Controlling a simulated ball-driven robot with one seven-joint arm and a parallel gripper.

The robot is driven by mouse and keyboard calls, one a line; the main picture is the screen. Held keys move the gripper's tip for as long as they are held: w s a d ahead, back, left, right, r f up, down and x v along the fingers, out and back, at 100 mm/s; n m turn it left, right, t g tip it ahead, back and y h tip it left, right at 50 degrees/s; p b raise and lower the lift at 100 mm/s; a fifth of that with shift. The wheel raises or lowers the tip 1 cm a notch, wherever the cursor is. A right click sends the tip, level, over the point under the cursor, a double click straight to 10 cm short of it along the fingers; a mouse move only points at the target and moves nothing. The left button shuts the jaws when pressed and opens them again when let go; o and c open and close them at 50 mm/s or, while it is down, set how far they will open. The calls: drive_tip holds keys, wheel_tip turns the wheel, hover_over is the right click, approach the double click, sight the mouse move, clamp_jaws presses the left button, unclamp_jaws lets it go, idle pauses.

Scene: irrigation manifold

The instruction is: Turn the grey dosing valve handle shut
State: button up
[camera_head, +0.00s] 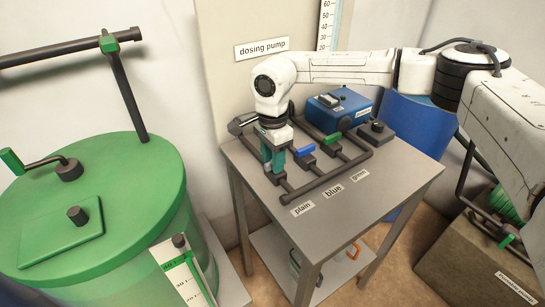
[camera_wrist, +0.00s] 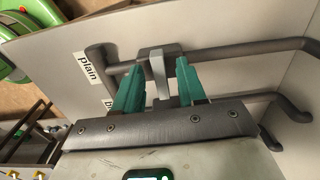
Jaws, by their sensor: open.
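My gripper (camera_head: 273,162) points down over the plain line of the pipe manifold on the table, with its green fingers apart. In the wrist view my gripper (camera_wrist: 157,70) has the light grey valve handle (camera_wrist: 158,78) between its two fingers. A gap shows on each side of the handle, so the fingers look clear of it. The handle looks roughly crosswise to the dark pipe (camera_wrist: 232,50) it sits on. In the head view my gripper hides the grey handle.
The blue handle (camera_head: 306,150) and green handle (camera_head: 332,138) stand close to the right of my gripper. A blue dosing pump (camera_head: 340,112) sits behind them. Labels line the front of the table (camera_head: 385,182). A green tank (camera_head: 140,170) stands at the left.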

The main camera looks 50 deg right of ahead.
wheel_tip(320, 180, up, 11)
drive_tip(key=b, duration=0.1)
idle(0.5)
drive_tip(key=shift+f, duration=0.15)
idle(0.3)
